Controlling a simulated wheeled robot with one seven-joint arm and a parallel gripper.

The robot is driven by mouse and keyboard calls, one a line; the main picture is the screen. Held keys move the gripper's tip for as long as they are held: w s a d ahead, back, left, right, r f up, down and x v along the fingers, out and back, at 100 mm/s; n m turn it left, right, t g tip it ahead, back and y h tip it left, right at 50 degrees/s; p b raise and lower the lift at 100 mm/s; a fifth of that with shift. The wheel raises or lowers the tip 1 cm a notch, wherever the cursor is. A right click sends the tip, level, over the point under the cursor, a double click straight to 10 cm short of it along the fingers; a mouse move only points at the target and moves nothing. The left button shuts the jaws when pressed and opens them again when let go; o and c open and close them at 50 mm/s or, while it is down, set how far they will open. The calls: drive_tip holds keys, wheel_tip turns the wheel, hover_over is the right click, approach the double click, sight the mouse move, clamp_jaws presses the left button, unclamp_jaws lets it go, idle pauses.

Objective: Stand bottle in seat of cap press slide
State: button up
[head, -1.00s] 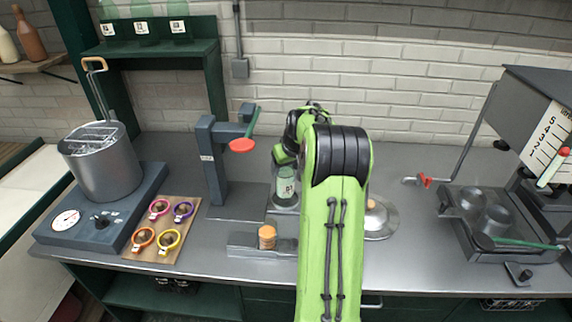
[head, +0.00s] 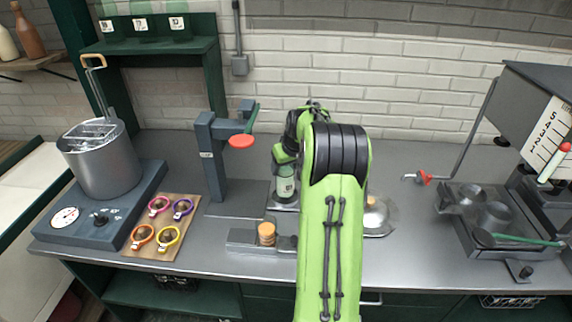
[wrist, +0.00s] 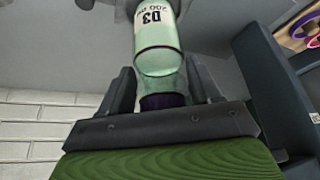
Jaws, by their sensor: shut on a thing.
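A pale green glass bottle (head: 285,188) with a white label stands roughly upright behind my arm. My gripper (head: 287,155) is above it and shut on its upper part. In the wrist view my gripper (wrist: 163,78) has a finger on each side of the bottle (wrist: 157,45), near its dark neck. The cap press (head: 215,165) is a dark grey post with a red disc and green lever, left of the bottle. A light grey piece shows under the bottle; I cannot tell whether it is the slide's seat or whether the base touches it.
A low grey metal block (head: 240,238) with a tan stack (head: 267,233) sits in front of the press. A wooden board (head: 160,250) with several coloured rings and a pot (head: 102,165) are at left. A round metal dish (head: 381,218) is right of my arm.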

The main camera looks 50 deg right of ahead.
drive_tip(key=shift+f, duration=0.25)
drive_tip(key=shift+f+b, duration=0.25)
drive_tip(key=shift+b, duration=0.05)
idle(0.5)
drive_tip(key=shift+f, duration=0.4)
drive_tip(key=o, duration=1.1)
drive_tip(key=shift+c, duration=0.2)
drive_tip(key=c, duration=0.3)
